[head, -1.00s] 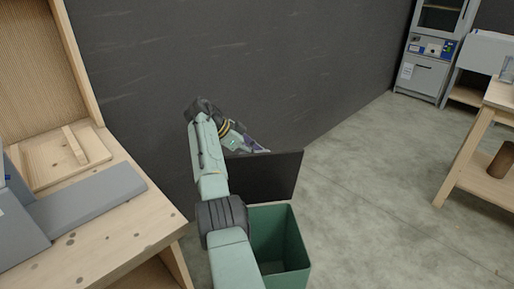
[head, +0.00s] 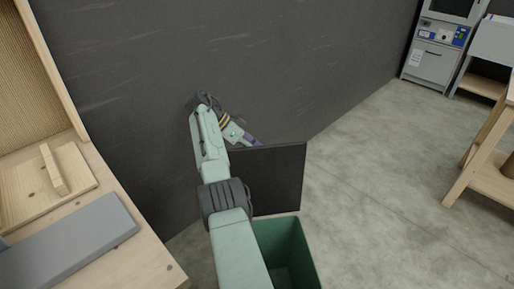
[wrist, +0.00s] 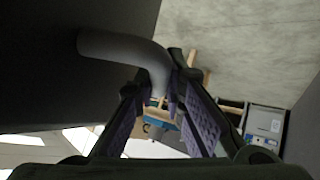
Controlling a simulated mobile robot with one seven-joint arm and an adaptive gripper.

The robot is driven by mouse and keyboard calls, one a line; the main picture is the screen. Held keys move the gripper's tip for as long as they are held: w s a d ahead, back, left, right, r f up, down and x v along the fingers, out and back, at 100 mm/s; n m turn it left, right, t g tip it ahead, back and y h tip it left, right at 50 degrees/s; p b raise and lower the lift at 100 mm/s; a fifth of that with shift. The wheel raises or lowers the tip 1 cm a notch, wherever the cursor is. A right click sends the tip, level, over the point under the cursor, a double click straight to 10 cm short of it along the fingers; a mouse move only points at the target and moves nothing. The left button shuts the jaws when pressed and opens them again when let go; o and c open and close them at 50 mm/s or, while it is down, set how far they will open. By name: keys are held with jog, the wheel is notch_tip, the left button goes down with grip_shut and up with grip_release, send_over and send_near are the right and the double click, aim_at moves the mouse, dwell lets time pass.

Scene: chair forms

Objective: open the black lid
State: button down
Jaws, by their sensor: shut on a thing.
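The black lid (head: 276,180) stands raised, close to upright, at the back of a green bin (head: 307,252), whose open top shows in the head view. My gripper (head: 254,141) is at the lid's upper edge, on the side towards the wall, with its fingertips partly hidden behind the lid. In the wrist view, a grey curved handle (wrist: 120,47) stands out from the dark underside or face of the lid (wrist: 45,75). The purple-padded fingers of my gripper (wrist: 155,88) are shut on this handle.
A wooden bench (head: 120,265) with a grey panel (head: 70,240) stands at the left. The dark wall (head: 290,60) is close behind my gripper. The floor (head: 390,190) to the right is clear up to a wooden table (head: 490,180) and grey cabinet (head: 428,62).

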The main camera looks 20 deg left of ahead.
dwell(0.3)
jog(key=c, duration=1.7)
grip_release()
jog(key=shift+o, duration=0.2)
jog(key=shift+r, duration=0.15)
notch_tip(320, 180, up, 10)
jog(key=shift+f, duration=0.25)
jog(key=shift+r, duration=0.1)
jog(key=shift+w+d, duration=0.1)
jog(key=shift+d, duration=0.05)
